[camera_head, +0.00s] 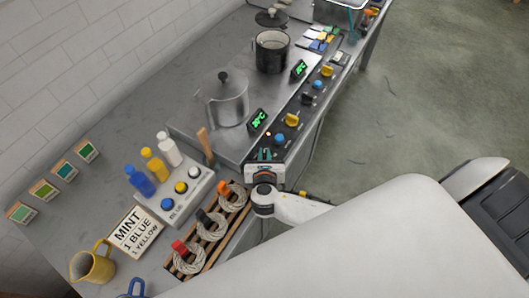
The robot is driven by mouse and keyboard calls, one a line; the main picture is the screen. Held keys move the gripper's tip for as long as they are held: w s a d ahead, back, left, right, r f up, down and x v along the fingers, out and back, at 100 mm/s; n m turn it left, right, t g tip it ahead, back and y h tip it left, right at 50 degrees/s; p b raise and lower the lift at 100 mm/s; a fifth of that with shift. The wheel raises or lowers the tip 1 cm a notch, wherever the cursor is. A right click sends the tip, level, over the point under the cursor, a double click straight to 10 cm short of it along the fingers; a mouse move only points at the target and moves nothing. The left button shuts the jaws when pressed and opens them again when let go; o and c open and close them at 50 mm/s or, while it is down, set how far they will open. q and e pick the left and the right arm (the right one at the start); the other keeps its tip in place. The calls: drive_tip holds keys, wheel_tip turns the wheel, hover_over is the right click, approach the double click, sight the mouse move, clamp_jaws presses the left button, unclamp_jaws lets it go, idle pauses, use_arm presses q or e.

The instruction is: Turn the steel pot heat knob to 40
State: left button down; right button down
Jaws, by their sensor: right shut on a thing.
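The steel pot (227,100), with a black lid knob, stands on the metal bench. Its small black display (257,120) shows green digits that look like 20°C. The control strip in front of it carries a yellow knob (292,119) and a blue button (280,138). My right gripper (264,157) is over the near end of this strip, fingers shut on a control there, apparently the heat knob. The gripper hides that knob, so its setting cannot be read. My left gripper is not in view.
A black pot (271,52) with a similar control strip stands further back. A bottle rack (175,195), a wooden rack (210,240) with wool skeins, a MINT recipe card (137,231) and a yellow jug (93,264) are on the near bench. My white arm covers the lower right.

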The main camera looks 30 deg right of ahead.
drive_tip(key=shift+w+r+h, duration=0.1)
drive_tip(key=shift+h, duration=0.2)
drive_tip(key=c, duration=1.4)
unclamp_jaws()
drive_tip(key=shift+c, duration=0.2)
drive_tip(key=b+v, duration=0.1)
drive_tip(key=v, duration=1.1)
drive_tip(key=shift+d+m, duration=0.15)
drive_tip(key=shift+m, duration=0.15)
